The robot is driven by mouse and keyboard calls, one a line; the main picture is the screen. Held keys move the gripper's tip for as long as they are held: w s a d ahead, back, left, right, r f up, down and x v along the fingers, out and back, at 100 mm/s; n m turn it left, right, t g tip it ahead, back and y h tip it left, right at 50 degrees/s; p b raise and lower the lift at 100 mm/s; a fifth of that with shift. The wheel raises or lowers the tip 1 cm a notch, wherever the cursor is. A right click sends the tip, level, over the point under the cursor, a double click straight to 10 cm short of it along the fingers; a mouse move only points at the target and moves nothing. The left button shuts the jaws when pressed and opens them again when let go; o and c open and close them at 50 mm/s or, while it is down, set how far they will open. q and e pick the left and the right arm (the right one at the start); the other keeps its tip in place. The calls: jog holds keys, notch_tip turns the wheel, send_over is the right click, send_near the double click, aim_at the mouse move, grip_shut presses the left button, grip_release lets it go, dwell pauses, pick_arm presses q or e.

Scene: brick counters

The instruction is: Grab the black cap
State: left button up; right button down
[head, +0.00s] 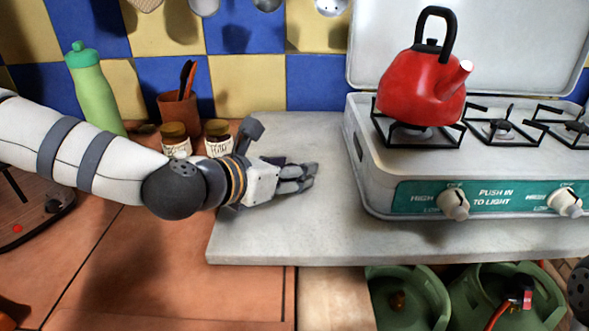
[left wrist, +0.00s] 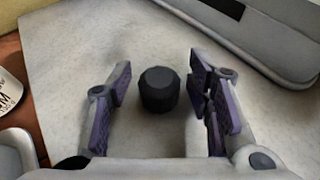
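The black cap (left wrist: 158,92) is a small dark faceted knob standing on the pale grey counter slab in the left wrist view. My left gripper (left wrist: 159,80) is open, with its purple-padded fingers on either side of the cap and a visible gap on both sides. In the head view my left gripper (head: 300,176) is low over the slab, left of the stove. I cannot make out the cap in the head view; the gripper seems to hide it.
A white gas stove (head: 375,185) with a red kettle (head: 415,92) stands to the right. Two jars (head: 175,143) (head: 219,142), a clay pot (head: 180,107) and a green bottle (head: 95,92) stand behind my left arm. The slab (head: 300,240) is otherwise clear in front.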

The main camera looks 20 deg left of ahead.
pick_arm(q)
jog(key=c, duration=0.4)
jog(key=shift+w+f, duration=0.1)
jog(key=shift+w, duration=0.05)
jog(key=shift+c, duration=0.5)
